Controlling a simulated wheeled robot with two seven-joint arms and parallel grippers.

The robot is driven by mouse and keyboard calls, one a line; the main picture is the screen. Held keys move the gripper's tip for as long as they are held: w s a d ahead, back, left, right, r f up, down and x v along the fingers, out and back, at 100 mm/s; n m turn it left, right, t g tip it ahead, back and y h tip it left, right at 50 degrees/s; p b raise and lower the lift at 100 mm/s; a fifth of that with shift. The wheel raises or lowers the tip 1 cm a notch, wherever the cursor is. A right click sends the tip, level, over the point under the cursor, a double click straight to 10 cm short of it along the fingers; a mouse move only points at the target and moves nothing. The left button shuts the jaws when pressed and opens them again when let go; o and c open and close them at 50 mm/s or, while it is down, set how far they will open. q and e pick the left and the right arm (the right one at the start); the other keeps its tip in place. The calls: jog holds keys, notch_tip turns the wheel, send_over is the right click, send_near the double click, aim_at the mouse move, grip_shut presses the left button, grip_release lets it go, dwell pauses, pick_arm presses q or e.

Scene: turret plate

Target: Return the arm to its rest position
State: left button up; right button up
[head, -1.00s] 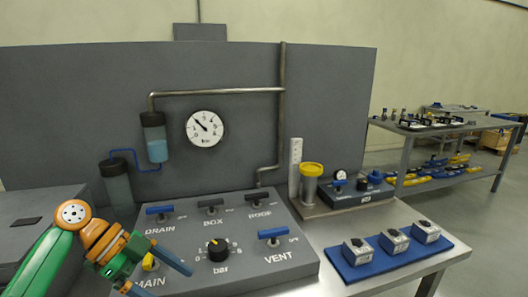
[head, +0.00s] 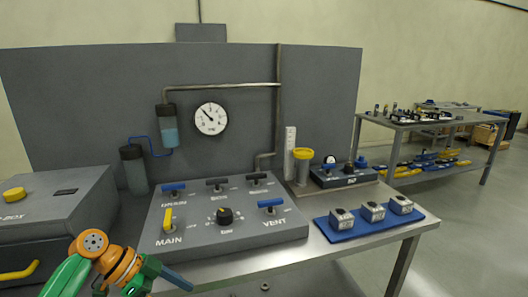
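My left arm comes in at the lower left, green and orange. Its gripper (head: 165,277) hangs low in front of the control panel (head: 195,243), apart from its handles as far as I can see. One dark blue finger shows, pointing right and down. The other finger is hidden or cut off by the bottom edge, so I cannot tell the opening. Nothing is seen held. My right gripper is not in view.
A blue tray (head: 350,232) with small grey blocks lies to the right. A grey box (head: 50,205) stands at left.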

pick_arm(q)
notch_tip(320, 180, down, 14)
jog(key=a+n+t+y, duration=0.1)
jog(key=a+n+y, duration=0.1)
jog(key=n, duration=0.3)
jog(key=s+a+f+n+y, duration=0.1)
jog(key=s+f+n+y, duration=0.15)
jog(key=s+f, duration=0.55)
jog(key=s+a+f+n+y, duration=0.1)
jog(key=s+f+n+y, duration=0.2)
jog(key=f, duration=0.8)
jog(key=s+f, duration=0.3)
jog(key=s, duration=0.5)
jog(key=s+d+f+n, duration=0.1)
jog(key=s+f, duration=0.2)
jog(key=s, duration=0.6)
jog(key=s+d+f+g, duration=0.1)
jog(key=s+f, duration=0.2)
jog(key=s, duration=0.6)
jog(key=shift+d+f+y, duration=0.25)
jog(key=shift+y, duration=0.2)
